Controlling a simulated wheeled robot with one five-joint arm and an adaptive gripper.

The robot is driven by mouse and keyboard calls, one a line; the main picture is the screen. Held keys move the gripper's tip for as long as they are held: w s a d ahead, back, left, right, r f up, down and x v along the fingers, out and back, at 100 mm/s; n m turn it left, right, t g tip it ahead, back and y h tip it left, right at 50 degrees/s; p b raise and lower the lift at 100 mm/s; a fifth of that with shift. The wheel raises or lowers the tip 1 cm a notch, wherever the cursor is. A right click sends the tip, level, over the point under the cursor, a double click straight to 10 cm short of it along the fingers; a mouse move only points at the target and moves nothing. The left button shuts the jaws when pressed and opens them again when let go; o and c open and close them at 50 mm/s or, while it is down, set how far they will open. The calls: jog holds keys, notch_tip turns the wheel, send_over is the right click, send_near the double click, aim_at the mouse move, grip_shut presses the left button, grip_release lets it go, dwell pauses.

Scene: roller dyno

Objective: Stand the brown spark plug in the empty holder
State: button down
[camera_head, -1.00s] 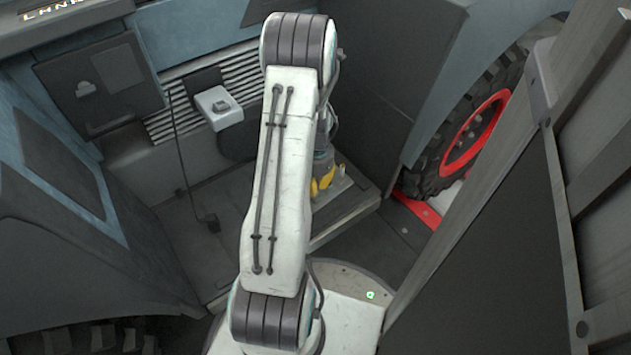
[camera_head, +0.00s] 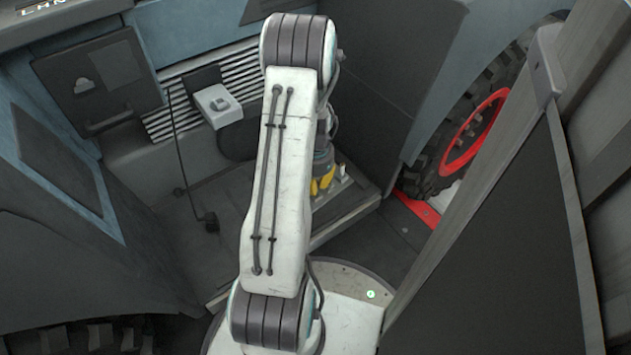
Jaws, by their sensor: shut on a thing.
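My gripper (camera_head: 321,184), with yellow fingers, shows small just right of my white arm link, low over the near part of the grey bench (camera_head: 345,203). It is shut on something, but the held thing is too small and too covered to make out. I cannot pick out the brown spark plug or the empty holder. Small pale pieces (camera_head: 342,172) stand on the bench just right of the fingers, too small to name.
A white box (camera_head: 218,104) on a stand is at the back left. A dark cable hangs to a small black block (camera_head: 208,222). A large tyre with a red rim (camera_head: 474,131) and a grey post (camera_head: 490,190) are at the right. Dark floor lies between.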

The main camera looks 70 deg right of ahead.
jog(key=shift+a+f, duration=0.45)
jog(key=shift+f, duration=0.4)
jog(key=c, duration=1.3)
grip_release()
jog(key=r, duration=0.9)
jog(key=d+r, duration=0.1)
jog(key=r, duration=0.3)
jog(key=shift+r, duration=0.4)
